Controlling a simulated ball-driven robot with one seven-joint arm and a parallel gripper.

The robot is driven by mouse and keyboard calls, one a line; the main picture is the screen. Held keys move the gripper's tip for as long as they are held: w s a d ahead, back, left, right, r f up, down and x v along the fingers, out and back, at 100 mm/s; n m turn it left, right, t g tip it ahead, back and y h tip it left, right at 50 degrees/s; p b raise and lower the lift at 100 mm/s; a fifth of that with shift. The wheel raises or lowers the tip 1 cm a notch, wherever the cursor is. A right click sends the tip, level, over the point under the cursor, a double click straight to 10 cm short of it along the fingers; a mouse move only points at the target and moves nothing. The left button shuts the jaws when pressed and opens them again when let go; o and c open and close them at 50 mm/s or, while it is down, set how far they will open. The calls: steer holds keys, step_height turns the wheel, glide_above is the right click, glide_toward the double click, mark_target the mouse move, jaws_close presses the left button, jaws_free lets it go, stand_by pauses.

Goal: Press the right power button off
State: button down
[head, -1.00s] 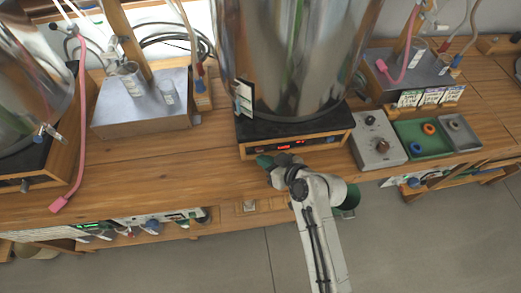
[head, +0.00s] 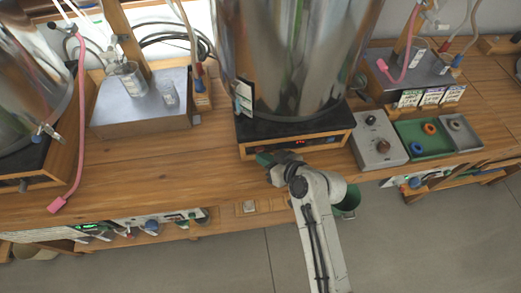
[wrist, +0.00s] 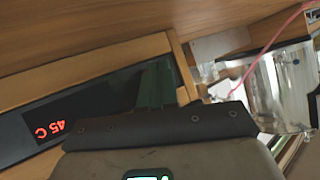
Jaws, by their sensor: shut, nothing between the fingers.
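The front panel (head: 322,141) of the large steel vessel's wooden-framed black base faces me. It carries a red display (head: 300,142), which shows upside down as "45 C" in the wrist view (wrist: 48,130). My gripper (head: 264,158) is at the left part of this panel, its dark green fingers shut and empty. In the wrist view the fingers (wrist: 157,84) overlap the dark panel close to its wooden end frame. I cannot make out a power button; the fingers and wrist hide part of the panel. I cannot tell whether the fingertips touch it.
The steel vessel (head: 290,60) stands on the base. A grey box with knobs (head: 377,140) and a green tray (head: 425,140) are to the right. A metal block with beakers (head: 140,118) is to the left. The bench top (head: 170,165) is clear left of my gripper.

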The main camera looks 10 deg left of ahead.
steer(key=shift+s+d, duration=0.1)
steer(key=shift+s, duration=0.25)
steer(key=s+d+p, duration=0.1)
steer(key=s+p, duration=0.1)
steer(key=s, duration=0.3)
steer(key=shift+s+d, duration=0.35)
steer(key=shift+s, duration=0.05)
stand_by(2.2)
